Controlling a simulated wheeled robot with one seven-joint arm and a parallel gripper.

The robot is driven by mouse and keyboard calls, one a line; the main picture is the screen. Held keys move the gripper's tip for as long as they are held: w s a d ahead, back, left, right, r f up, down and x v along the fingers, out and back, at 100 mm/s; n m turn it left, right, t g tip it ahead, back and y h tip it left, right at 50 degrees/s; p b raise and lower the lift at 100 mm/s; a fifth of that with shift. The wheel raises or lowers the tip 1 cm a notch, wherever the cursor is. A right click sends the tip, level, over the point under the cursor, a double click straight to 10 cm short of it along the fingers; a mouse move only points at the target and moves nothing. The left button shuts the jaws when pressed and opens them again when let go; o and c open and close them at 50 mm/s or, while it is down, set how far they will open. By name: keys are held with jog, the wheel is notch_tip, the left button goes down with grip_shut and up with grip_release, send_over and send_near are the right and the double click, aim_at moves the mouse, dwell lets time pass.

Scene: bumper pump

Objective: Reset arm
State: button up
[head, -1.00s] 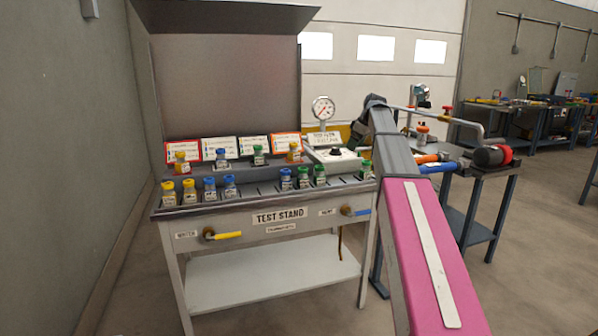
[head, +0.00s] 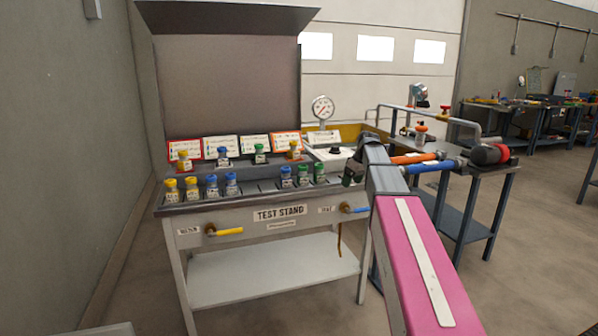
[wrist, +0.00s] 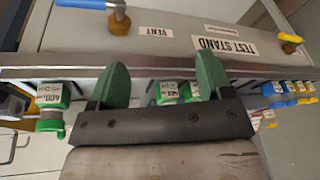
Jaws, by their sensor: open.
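My arm reaches to the right end of the test stand (head: 230,240), and my gripper (head: 350,176) is there, small and partly hidden by the arm. In the wrist view my gripper (wrist: 162,76) shows two green fingers spread apart in front of the stand's front edge. Nothing is held between them. Green-capped bottles (wrist: 165,92) show beyond the gap, partly covered by the gripper body. Another green-capped bottle (wrist: 52,98) is to the left of the fingers.
Yellow, blue and green-capped bottles (head: 230,183) stand in the rack. A pressure gauge (head: 322,108) rises behind. A yellow valve handle (head: 229,231) and a blue one (head: 354,210) jut from the front. A side table (head: 485,170) with pipes stands right.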

jog(key=s+a+f+m+g+h, duration=0.1)
jog(key=s+f+m, duration=0.7)
jog(key=s+f, duration=2.1)
jog(key=shift+s+a+f+m+g+h, duration=0.35)
jog(key=shift+a+f+h, duration=0.25)
jog(key=shift+h, duration=0.3)
